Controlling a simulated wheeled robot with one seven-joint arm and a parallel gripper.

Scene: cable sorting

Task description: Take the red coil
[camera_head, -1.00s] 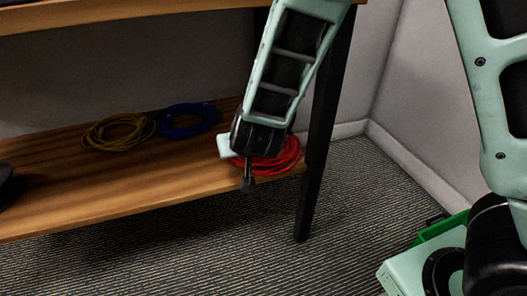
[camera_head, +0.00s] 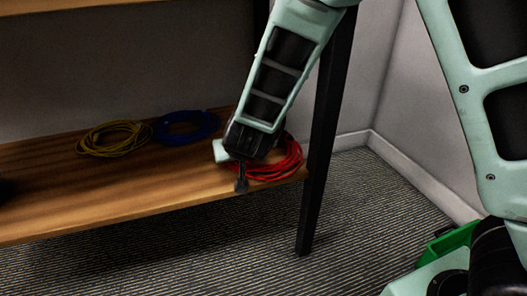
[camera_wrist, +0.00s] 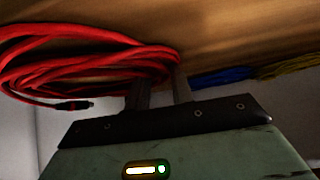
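The red coil (camera_head: 278,165) lies on the lower wooden shelf, at its right end by the black leg. My gripper (camera_head: 241,186) is at the coil's left side and hides part of it. In the wrist view the red coil (camera_wrist: 70,60) fills the upper left, with a dark connector end hanging below it. My gripper's two fingers (camera_wrist: 160,90) stand apart there, with a narrow gap between them. The coil's right end is at or just beyond the fingertips; whether it touches them is unclear.
A yellow coil (camera_head: 117,138) and a blue coil (camera_head: 186,127) lie further left on the shelf (camera_head: 110,195). The black leg (camera_head: 322,150) stands right of the red coil. An upper board (camera_head: 90,10) spans above. A green bin (camera_head: 450,242) is at lower right.

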